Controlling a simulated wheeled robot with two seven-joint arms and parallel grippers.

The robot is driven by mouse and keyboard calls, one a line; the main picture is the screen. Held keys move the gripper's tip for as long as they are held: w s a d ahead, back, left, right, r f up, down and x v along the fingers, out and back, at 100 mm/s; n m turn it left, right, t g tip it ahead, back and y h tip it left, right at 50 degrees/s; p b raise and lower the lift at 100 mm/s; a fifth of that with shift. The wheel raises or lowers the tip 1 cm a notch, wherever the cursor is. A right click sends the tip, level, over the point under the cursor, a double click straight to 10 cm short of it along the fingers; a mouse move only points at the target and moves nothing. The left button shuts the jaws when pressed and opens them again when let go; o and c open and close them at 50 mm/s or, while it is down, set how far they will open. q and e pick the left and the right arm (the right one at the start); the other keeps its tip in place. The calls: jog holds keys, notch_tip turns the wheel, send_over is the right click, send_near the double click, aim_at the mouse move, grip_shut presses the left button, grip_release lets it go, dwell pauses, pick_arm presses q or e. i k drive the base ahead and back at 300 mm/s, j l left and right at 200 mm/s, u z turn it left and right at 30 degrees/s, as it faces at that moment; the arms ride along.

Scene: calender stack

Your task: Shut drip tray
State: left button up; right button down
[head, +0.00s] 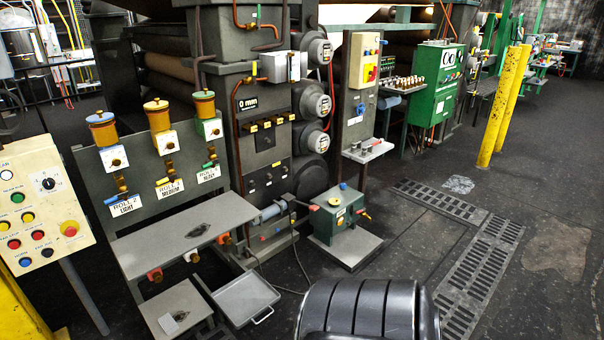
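The drip tray (225,301) is a shallow grey metal tray low near the floor, at the lower middle-left of the head view. It sticks out toward me from beneath the grey machine frame, so it stands open. A pale wire handle (262,316) is on its front edge. Its back end is partly hidden under the bench and machine. Neither of my grippers is in view, and nothing touches the tray's front.
A grey bench (184,236) with roll valves stands above and left of the tray. A low grey stand (175,308) is just left of it. A green pump box (337,213) on a plinth and a hose are to the right. Dark floor (405,270) is open further right.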

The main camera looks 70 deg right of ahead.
aim_at(242, 300)
jog(key=z, duration=1.75)
jog(key=k+j+z, duration=0.1)
jog(key=z, duration=0.25)
